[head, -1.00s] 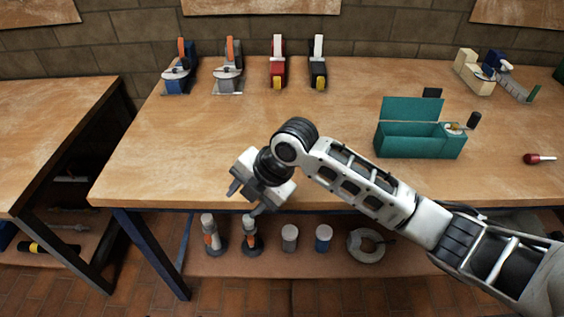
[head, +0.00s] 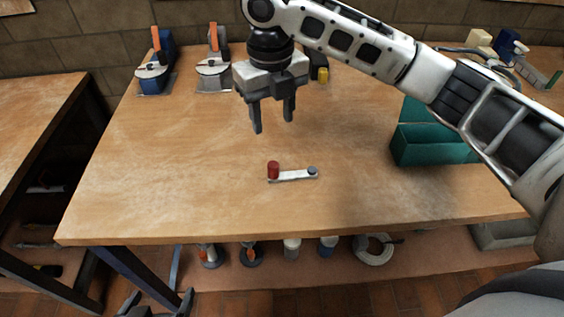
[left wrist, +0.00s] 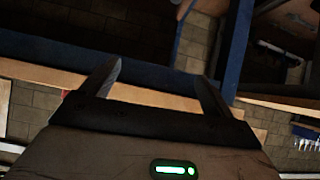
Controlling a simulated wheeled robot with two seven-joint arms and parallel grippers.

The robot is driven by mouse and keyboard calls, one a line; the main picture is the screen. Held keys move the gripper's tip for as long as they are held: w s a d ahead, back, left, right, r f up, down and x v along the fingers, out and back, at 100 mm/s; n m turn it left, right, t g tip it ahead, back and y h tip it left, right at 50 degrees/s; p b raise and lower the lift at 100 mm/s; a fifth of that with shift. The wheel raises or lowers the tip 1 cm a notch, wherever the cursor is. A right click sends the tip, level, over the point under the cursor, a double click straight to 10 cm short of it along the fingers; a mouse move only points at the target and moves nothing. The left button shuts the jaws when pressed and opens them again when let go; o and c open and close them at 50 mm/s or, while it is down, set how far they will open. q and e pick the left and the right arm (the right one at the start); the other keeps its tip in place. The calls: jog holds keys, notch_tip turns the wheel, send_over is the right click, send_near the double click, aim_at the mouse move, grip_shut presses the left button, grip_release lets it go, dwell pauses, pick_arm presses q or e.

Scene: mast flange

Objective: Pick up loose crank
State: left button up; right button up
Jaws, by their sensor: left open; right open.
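The loose crank (head: 292,176) lies flat on the wooden workbench (head: 180,190), a pale bar with a red knob at its left end and a dark round hub at its right. My right gripper (head: 273,123) hangs above and behind it, fingers pointing down, open and empty, apart from the crank. My left gripper (head: 158,303) shows partly at the bottom edge of the head view, below the bench front. In the left wrist view its two fingers (left wrist: 158,75) are spread with nothing between them. The crank cannot be made out there.
A teal open box (head: 430,145) stands right of the crank, partly behind my right arm. Two grinder-like devices (head: 153,78) (head: 213,72) stand at the back left. The bench around the crank is clear.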

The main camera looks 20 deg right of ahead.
aim_at(274, 165)
jog(key=f, duration=0.9)
jog(key=s+f, duration=0.1)
jog(key=f, duration=0.3)
jog(key=shift+a+f+p, duration=0.15)
jog(key=shift+f+p, duration=0.15)
jog(key=shift+r, duration=0.1)
grip_shut()
